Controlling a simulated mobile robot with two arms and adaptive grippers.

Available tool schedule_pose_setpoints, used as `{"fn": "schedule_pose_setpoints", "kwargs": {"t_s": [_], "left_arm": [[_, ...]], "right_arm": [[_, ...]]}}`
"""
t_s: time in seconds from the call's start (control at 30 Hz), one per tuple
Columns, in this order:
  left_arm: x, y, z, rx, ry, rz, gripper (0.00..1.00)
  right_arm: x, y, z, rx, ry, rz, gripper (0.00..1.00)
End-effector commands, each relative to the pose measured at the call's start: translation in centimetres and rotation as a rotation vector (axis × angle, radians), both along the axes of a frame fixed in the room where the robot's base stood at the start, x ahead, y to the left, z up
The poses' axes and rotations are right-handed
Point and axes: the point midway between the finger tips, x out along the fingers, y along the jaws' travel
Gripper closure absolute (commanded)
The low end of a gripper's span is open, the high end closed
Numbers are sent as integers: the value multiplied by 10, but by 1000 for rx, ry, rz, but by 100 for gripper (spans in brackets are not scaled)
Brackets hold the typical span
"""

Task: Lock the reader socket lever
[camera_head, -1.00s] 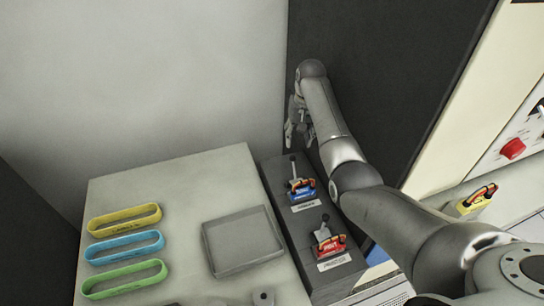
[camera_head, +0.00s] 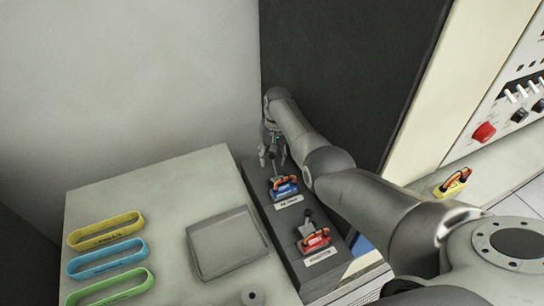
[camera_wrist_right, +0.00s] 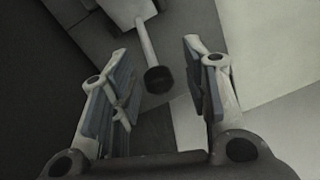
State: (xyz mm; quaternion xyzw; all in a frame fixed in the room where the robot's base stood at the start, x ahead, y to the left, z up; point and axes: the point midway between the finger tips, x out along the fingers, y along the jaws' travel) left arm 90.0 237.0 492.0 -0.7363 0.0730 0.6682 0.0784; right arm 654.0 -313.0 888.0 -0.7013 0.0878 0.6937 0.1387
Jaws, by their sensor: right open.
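Two sockets with levers sit on a dark grey box (camera_head: 257,187): one holds a blue plug (camera_head: 287,189), the nearer one a red plug (camera_head: 316,240). The labels are too small to read, so I cannot tell which is the reader socket. The red socket's lever (camera_head: 308,216) stands up behind its plug. My right gripper (camera_head: 273,160) is open, at the far side of the blue plug, and hides that socket's lever in the head view. In the right wrist view a lever with a dark round knob (camera_wrist_right: 158,79) shows between the open fingers (camera_wrist_right: 162,92), apart from both.
A grey table (camera_head: 170,190) at left bears a shallow square tray (camera_head: 229,245) and yellow (camera_head: 106,230), blue (camera_head: 107,258) and green (camera_head: 110,287) loops. A dark panel (camera_head: 350,70) stands behind my right arm. A yellow plug (camera_head: 453,184) and a red knob (camera_head: 484,132) are at right.

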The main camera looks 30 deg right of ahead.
Motion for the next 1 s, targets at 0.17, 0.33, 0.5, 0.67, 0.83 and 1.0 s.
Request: {"fn": "schedule_pose_setpoints", "kwargs": {"t_s": [0.17, 0.33, 0.5, 0.67, 0.83, 1.0], "left_arm": [[-3, -2, 0, -2, 5, 1, 55], [-4, -2, -1, -3, 7, 1, 55], [-4, -2, -1, -3, 7, 0, 55], [-4, -2, -1, -3, 7, 0, 55], [-4, -2, -1, -3, 7, 0, 55], [-4, -2, -6, -3, 7, -1, 55]], "right_arm": [[0, 0, -1, 0, 0, 0, 57], [0, 0, -1, 0, -1, 0, 62], [0, 0, -1, -1, -1, 0, 84], [0, 0, -1, 0, -1, 0, 100], [0, 0, -1, 0, -1, 0, 100], [4, 0, -3, -1, -10, 0, 100]]}}
